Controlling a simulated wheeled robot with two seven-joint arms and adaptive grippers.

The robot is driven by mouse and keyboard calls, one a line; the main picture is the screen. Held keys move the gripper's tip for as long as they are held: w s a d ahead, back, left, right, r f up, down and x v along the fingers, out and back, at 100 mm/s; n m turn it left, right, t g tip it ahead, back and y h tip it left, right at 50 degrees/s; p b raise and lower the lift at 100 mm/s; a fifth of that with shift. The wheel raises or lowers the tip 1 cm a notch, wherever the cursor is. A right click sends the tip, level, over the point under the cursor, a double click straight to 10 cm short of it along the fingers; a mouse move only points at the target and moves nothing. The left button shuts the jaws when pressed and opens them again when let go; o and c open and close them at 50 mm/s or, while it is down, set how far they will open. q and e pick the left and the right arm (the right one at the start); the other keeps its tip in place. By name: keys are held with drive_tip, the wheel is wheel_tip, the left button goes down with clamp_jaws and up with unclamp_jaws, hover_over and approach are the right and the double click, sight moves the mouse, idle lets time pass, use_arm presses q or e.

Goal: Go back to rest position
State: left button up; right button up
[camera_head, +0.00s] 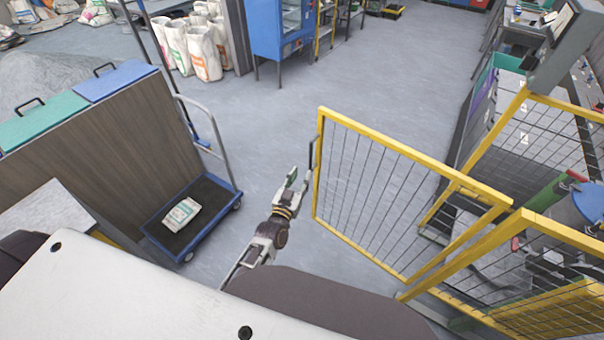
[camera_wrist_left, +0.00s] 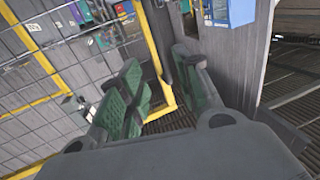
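My left gripper (camera_head: 297,182) reaches out over the floor, just left of the yellow mesh gate (camera_head: 410,157). In the left wrist view its two green-padded fingers (camera_wrist_left: 158,85) stand apart with nothing clamped between them. The gate's black handle (camera_head: 312,153) is close to the fingertips in the head view. In the wrist view a dark bar (camera_wrist_left: 166,62), which looks like this handle, shows just beyond the gap; I cannot tell whether it touches a finger. My right gripper is not in view.
A blue cart (camera_head: 215,223) carrying a white bag (camera_head: 182,214) stands left of my arm, by a wood-sided box with green and blue lids. A fenced machine area with a blue-lidded drum (camera_head: 585,206) lies at the right. The floor ahead is clear.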

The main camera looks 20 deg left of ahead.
use_arm(q)
drive_tip(key=shift+s, duration=0.25)
idle(0.5)
drive_tip(key=s+f+m+g+h, duration=0.1)
drive_tip(key=s+f+g, duration=0.5)
drive_tip(key=f, duration=1)
drive_tip(key=s+f+g, duration=0.2)
drive_tip(key=s+f, duration=0.7)
drive_tip(key=f, duration=0.8)
drive_tip(key=s+a+f+g, duration=0.2)
drive_tip(key=s+f, duration=0.4)
drive_tip(key=s, duration=0.5)
drive_tip(key=s+a+f+g+y, duration=0.1)
drive_tip(key=s+a+f+g, duration=0.2)
drive_tip(key=s+f, duration=0.3)
drive_tip(key=s+a+f+g+y, duration=0.1)
drive_tip(key=s+a+f+g, duration=0.2)
drive_tip(key=s+f, duration=0.4)
drive_tip(key=s+g, duration=0.1)
drive_tip(key=s, duration=0.8)
drive_tip(key=shift+s+a+m, duration=0.15)
drive_tip(key=shift+s+m, duration=0.1)
drive_tip(key=shift+m, duration=0.15)
drive_tip(key=shift+w, duration=0.2)
